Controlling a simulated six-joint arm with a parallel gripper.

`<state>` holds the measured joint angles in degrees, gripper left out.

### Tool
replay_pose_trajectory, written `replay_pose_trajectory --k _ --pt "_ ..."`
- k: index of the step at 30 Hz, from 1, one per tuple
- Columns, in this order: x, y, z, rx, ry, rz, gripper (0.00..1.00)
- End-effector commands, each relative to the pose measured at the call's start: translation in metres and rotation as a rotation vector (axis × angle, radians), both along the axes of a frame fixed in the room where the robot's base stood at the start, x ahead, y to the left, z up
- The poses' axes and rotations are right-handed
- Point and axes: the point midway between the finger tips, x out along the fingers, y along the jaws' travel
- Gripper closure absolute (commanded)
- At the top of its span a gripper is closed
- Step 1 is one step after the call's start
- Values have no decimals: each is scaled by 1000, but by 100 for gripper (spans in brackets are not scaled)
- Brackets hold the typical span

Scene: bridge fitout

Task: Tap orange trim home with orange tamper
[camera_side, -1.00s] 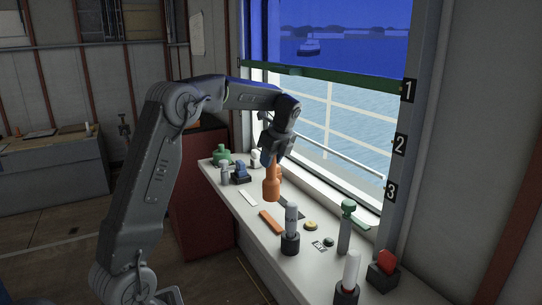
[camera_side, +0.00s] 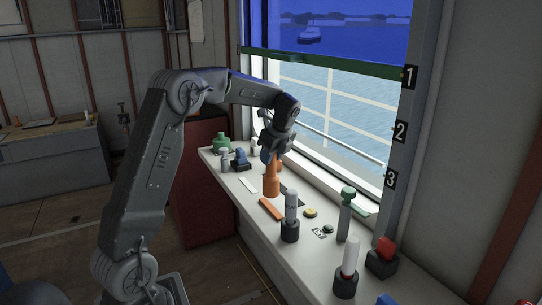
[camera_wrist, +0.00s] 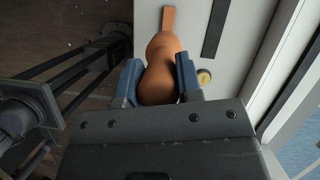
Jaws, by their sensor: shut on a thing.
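My gripper (camera_side: 271,158) is shut on the orange tamper (camera_side: 271,185) and holds it upright above the white sill. In the wrist view the tamper (camera_wrist: 160,70) sits between the blue-grey fingers. The orange trim (camera_side: 271,209) is a flat strip lying on the sill, just below and slightly in front of the tamper. In the wrist view the trim (camera_wrist: 168,19) shows beyond the tamper's end, and part of it is hidden by the tamper. I cannot tell whether the tamper touches it.
A dark strip (camera_side: 291,197) lies beside the trim. A grey cylinder in a black holder (camera_side: 290,232), a yellow disc (camera_side: 310,212), a green-topped tool (camera_side: 346,215), a white cylinder (camera_side: 351,257) and a red item (camera_side: 384,247) stand nearer.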

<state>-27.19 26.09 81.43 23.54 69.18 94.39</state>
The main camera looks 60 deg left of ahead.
Motion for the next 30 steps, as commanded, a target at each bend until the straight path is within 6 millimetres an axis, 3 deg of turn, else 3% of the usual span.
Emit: replay_pose_trajectory --k 10,16,23,30 --pt "0 0 -5 0 1 -1 100" --pt "-1 -1 -62 -2 5 -1 100" --pt "1 0 -56 1 -3 0 100" --pt "1 0 -25 3 -5 0 100"
